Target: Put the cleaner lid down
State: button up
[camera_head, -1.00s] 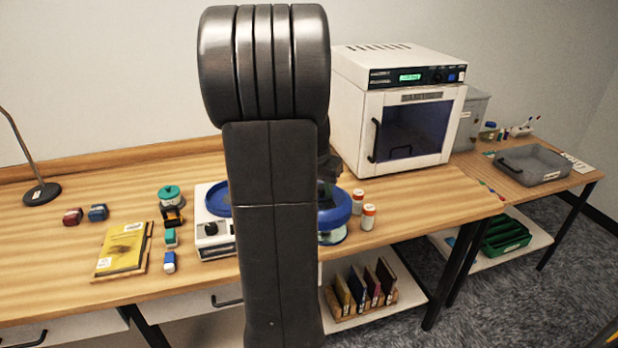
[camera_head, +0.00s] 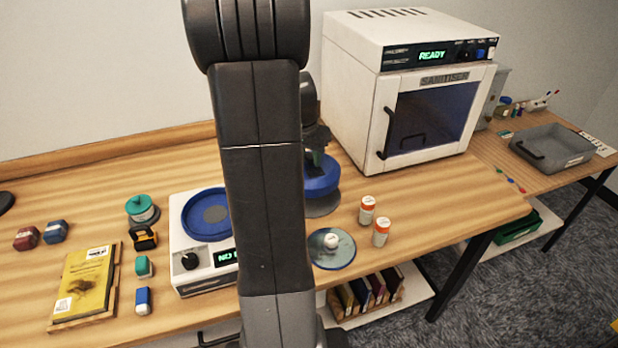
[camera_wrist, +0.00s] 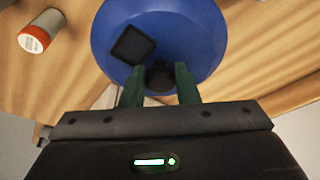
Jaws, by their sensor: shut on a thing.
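The blue round lid (camera_head: 320,186), which I take for the cleaner lid, is in my gripper (camera_head: 317,155), behind my arm in the head view. The wrist view shows the lid (camera_wrist: 200,35) with its black knob (camera_wrist: 160,76) between my two green fingers (camera_wrist: 160,84). A dark square (camera_wrist: 132,45) shows on the lid's blue face. A grey round surface (camera_head: 323,207) shows just below the lid in the head view. I cannot tell whether the lid touches it. A white device (camera_head: 190,273) with a blue dish (camera_head: 190,224) stands left of my arm, partly hidden.
A glassy disc with a white knob (camera_head: 331,241) lies in front of the lid. Two orange-capped bottles (camera_head: 367,211) stand to its right. The sanitiser (camera_head: 350,110) stands behind, its display reading READY. Small items and a yellow book (camera_head: 85,285) lie at left.

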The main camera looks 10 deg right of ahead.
notch_tip(320, 180, down, 6)
jog(key=shift+f, duration=0.25)
jog(key=shift+f, duration=0.1)
jog(key=o, duration=1)
jog(key=shift+o, duration=0.2)
jog(key=shift+r+p, duration=0.25)
jog(key=shift+p, duration=0.05)
jog(key=v, duration=1.1)
jog(key=shift+s+a+r+b, duration=0.1)
jog(key=shift+s+r+b, duration=0.1)
jog(key=shift+r+b, duration=0.15)
